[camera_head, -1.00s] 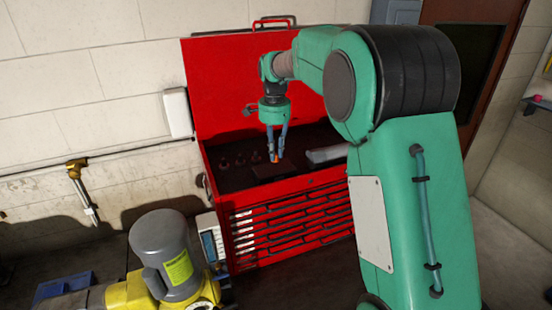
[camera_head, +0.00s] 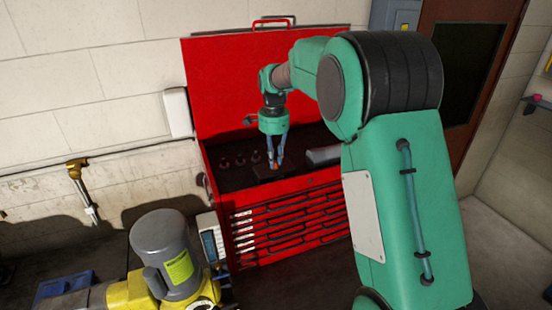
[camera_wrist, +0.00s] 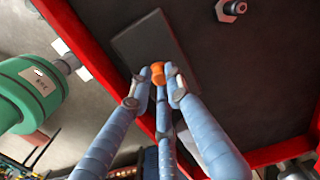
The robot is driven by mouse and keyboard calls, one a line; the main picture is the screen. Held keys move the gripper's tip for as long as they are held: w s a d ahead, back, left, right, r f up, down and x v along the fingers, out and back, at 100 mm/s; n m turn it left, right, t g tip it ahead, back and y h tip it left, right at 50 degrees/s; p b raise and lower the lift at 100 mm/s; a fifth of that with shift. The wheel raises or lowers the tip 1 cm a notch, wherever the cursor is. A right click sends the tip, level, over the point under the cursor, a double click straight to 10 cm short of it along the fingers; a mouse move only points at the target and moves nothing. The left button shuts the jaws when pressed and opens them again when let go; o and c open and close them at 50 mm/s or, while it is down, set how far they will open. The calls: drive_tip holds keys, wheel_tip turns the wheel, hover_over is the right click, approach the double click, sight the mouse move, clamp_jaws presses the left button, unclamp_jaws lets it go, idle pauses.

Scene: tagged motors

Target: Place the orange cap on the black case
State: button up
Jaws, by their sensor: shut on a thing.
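The orange cap (camera_wrist: 158,73) is pinched between the blue fingers of my gripper (camera_head: 276,168) and also shows as a small orange spot in the head view (camera_head: 276,169). My gripper points down into the open red tool chest. The black case (camera_wrist: 147,40) is a flat dark rectangle in the chest. In the wrist view the cap overlaps its lower edge. I cannot tell whether the cap touches the case or hangs just above it. The fingers hide part of the cap.
The red tool chest (camera_head: 290,228) has a raised lid (camera_head: 225,75) behind my gripper. A metal fitting (camera_wrist: 230,8) lies beside the case. A dark grey object (camera_head: 324,155) lies right of my gripper. A grey motor (camera_head: 165,245) stands at the lower left.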

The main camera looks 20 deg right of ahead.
drive_tip(key=o, duration=0.7)
wheel_tip(320, 180, up, 12)
drive_tip(key=shift+r, duration=0.15)
idle(0.4)
idle(0.6)
